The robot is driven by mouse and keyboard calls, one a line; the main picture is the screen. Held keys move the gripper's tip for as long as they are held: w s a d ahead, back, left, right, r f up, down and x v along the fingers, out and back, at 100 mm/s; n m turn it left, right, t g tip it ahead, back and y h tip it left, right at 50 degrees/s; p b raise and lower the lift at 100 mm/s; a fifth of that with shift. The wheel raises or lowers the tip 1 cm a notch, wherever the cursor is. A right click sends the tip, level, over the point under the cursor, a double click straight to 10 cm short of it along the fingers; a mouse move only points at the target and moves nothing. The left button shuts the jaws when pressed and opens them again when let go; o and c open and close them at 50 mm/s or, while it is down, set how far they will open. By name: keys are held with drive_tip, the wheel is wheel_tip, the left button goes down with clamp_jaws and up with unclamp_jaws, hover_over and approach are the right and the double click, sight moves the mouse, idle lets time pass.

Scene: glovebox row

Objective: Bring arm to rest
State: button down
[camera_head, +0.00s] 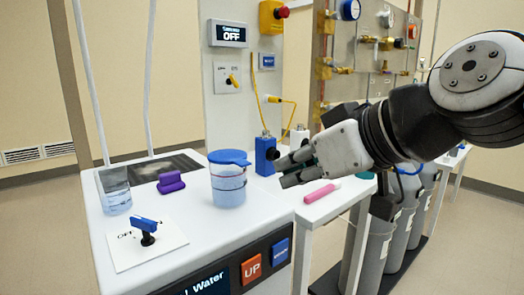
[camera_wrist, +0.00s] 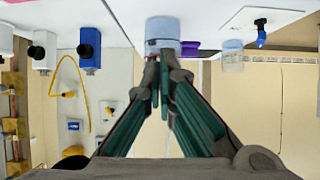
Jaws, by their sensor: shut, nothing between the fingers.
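My gripper (camera_head: 284,171) is shut and empty. It reaches in from the right and hangs in the air beside the blue-lidded beaker (camera_head: 229,180), to its right, with a visible gap. In the wrist view its dark green-padded fingers (camera_wrist: 160,62) meet near the top middle, with the beaker (camera_wrist: 162,35) beyond the tips. My grey and black arm fills the upper right of the head view. The arm is raised and stretched towards the white bench (camera_head: 190,245).
A clear glass (camera_head: 116,192), a purple block (camera_head: 171,183) and a blue-handled valve (camera_head: 148,230) stand on the bench. A blue box (camera_head: 265,156) stands behind my gripper. A pink tube (camera_head: 320,193) lies below it. Grey cylinders (camera_head: 378,250) stand at right.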

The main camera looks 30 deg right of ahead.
drive_tip(key=shift+s+f, duration=0.15)
drive_tip(key=shift+s, duration=0.15)
drive_tip(key=s+a+f+m+g+h, duration=0.1)
drive_tip(key=s+a+f+g, duration=0.1)
drive_tip(key=s+f+g, duration=0.55)
drive_tip(key=s+a+f+m+g+h, duration=0.1)
drive_tip(key=s+a+f+m+g, duration=0.2)
drive_tip(key=s+f, duration=0.6)
wheel_tip(320, 180, up, 34)
drive_tip(key=n+t+p, duration=0.1)
drive_tip(key=t+p, duration=0.2)
drive_tip(key=p, duration=2.8)
drive_tip(key=shift+s+d+f+n, duration=0.15)
drive_tip(key=shift+d+f+n, duration=0.1)
drive_tip(key=shift+d+n, duration=0.15)
